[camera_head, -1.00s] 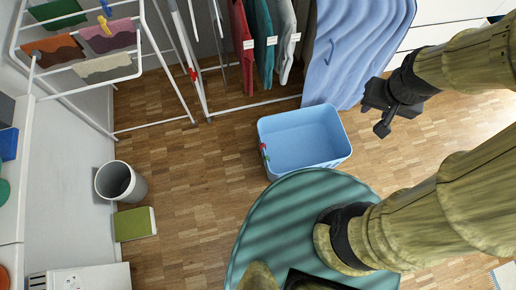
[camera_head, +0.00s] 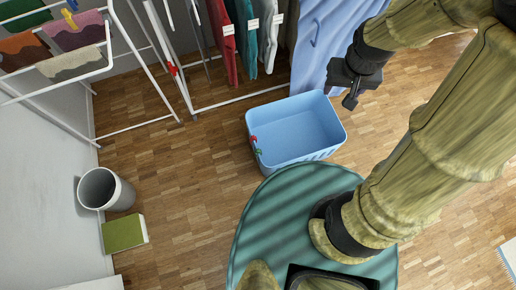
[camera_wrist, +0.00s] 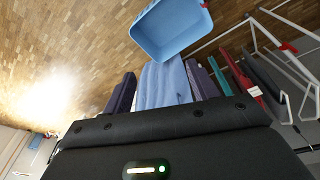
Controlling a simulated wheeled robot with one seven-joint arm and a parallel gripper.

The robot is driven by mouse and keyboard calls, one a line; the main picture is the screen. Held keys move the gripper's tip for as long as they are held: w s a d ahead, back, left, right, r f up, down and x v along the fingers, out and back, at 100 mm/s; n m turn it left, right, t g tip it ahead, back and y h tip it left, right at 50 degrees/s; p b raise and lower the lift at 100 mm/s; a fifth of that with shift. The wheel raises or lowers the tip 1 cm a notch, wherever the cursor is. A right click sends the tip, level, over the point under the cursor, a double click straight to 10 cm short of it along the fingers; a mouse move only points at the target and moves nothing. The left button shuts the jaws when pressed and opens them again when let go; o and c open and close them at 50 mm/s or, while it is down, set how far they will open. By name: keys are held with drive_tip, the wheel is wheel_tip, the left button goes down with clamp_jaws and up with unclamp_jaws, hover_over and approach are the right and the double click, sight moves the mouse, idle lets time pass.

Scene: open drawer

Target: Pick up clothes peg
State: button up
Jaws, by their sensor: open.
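Small clothes pegs show in the head view. A red peg (camera_head: 253,139) and a green peg (camera_head: 258,151) sit on the left rim of the blue basket (camera_head: 330,148). A yellow peg (camera_head: 69,19) is on the drying rack at upper left. My gripper (camera_head: 350,97) is open and appears empty, just right of the basket's upper right corner in the picture and apart from the pegs. Its fingers are small and dark there. In the wrist view the basket (camera_wrist: 165,30) is at the top, with a red spot on its edge; the fingertips are not visible there.
A clothes rail holds hanging garments (camera_head: 243,35) and a blue cloth (camera_head: 320,45) close to my gripper. The white drying rack (camera_head: 150,122) stands at left. A grey bin (camera_head: 105,190) and green book (camera_head: 122,233) lie at lower left. The wooden floor left of the basket is clear.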

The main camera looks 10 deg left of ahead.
drive_tip(key=w+a+f+n+b, duration=0.1)
drive_tip(key=a+f+b, duration=0.4)
drive_tip(key=f, duration=0.4)
drive_tip(key=w+a+f+n+g+b, duration=0.1)
drive_tip(key=w+a+f+b, duration=0.15)
drive_tip(key=f+b, duration=0.65)
drive_tip(key=w+a+f+n+b, duration=0.1)
drive_tip(key=a+f+b, duration=0.35)
drive_tip(key=f, duration=0.55)
drive_tip(key=n+g+b, duration=0.1)
drive_tip(key=n+b, duration=0.1)
drive_tip(key=b, duration=1.4)
hover_over(258, 150)
wheel_tip(258, 150, down, 24)
drive_tip(key=shift+s+a, duration=0.15)
drive_tip(key=shift+s, duration=0.2)
wheel_tip(258, 150, down, 12)
drive_tip(key=b, duration=0.6)
drive_tip(key=shift+f+b, duration=0.15)
drive_tip(key=shift+b, duration=0.2)
drive_tip(key=f+b, duration=0.2)
drive_tip(key=f, duration=0.1)
drive_tip(key=f+b, duration=0.2)
drive_tip(key=shift+w+f, duration=0.1)
drive_tip(key=shift+w, duration=0.25)
